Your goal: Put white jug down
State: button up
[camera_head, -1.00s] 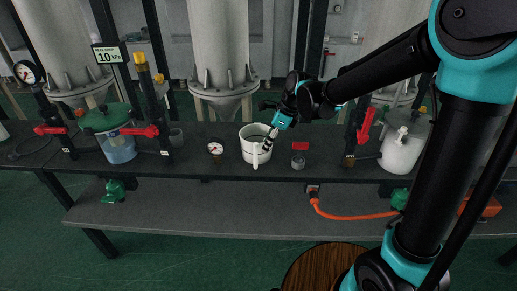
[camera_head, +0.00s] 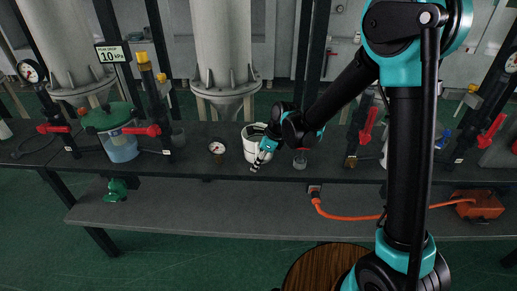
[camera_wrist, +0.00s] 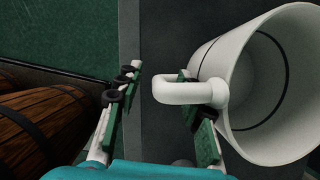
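The white jug (camera_head: 249,149) stands upright on the dark bench top in the head view, left of my gripper. In the wrist view the jug (camera_wrist: 270,140) fills the right side, its open mouth showing and its handle (camera_wrist: 175,91) pointing left. My gripper (camera_wrist: 159,72) is open, with its fingers wide apart. The right finger is at the handle, partly hidden behind it; I cannot tell whether they touch. The left finger is clear of the handle. In the head view my gripper (camera_head: 257,164) is low at the jug's front right and hides the handle.
A round gauge (camera_head: 217,148) lies left of the jug, and a small glass (camera_head: 299,160) stands to its right. A green-lidded container (camera_head: 118,140) is farther left. A wooden barrel (camera_wrist: 45,125) shows in the wrist view. The bench's front edge is close to my gripper.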

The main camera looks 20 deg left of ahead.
grip_shut()
dwell(0.3)
dwell(0.4)
